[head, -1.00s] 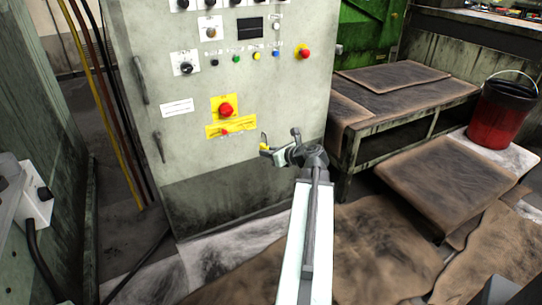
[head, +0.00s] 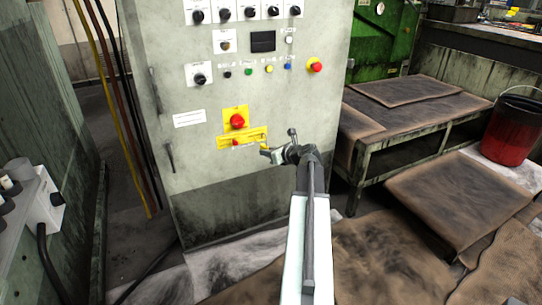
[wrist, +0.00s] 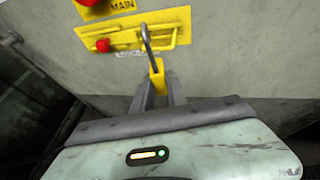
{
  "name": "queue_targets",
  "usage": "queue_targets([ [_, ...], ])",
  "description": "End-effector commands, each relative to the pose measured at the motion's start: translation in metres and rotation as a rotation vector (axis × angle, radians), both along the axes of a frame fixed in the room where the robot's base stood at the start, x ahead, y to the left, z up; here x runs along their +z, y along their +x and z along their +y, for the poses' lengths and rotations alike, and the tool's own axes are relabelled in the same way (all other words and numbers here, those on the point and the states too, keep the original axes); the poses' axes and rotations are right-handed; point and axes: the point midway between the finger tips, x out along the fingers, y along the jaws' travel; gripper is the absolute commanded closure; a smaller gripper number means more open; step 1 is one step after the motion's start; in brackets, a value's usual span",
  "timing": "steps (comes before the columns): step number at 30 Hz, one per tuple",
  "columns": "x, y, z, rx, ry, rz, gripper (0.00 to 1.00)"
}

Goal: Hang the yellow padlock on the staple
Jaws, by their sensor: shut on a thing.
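My gripper (wrist: 161,88) is shut on the yellow padlock (wrist: 157,72) and holds it upright by its body. The grey shackle (wrist: 147,38) points up and overlaps the lower yellow plate in the wrist view; I cannot tell whether it touches. This plate (wrist: 120,37) carries a red knob (wrist: 103,45) at its left and a raised yellow bar, seemingly the staple (wrist: 172,43), at its right. In the head view the plate (head: 257,133) is on the grey cabinet under the red main switch (head: 237,121). My gripper (head: 268,152) is just below its right end.
The grey cabinet (head: 190,150) has knobs, buttons and a red emergency stop (head: 315,66). A low bench (head: 420,114) stands to the right, with a red bucket (head: 511,130) beyond. Cables (head: 113,120) hang at the left. Cardboard (head: 400,260) covers the floor.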

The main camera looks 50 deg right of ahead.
Motion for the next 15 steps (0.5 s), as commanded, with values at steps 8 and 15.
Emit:
queue_targets([
  [8, -0.004, 0.023, -0.010, 0.001, 0.001, 0.000, 1.00],
  [15, -0.026, 0.022, -0.008, 0.001, 0.001, 0.000, 1.00],
])
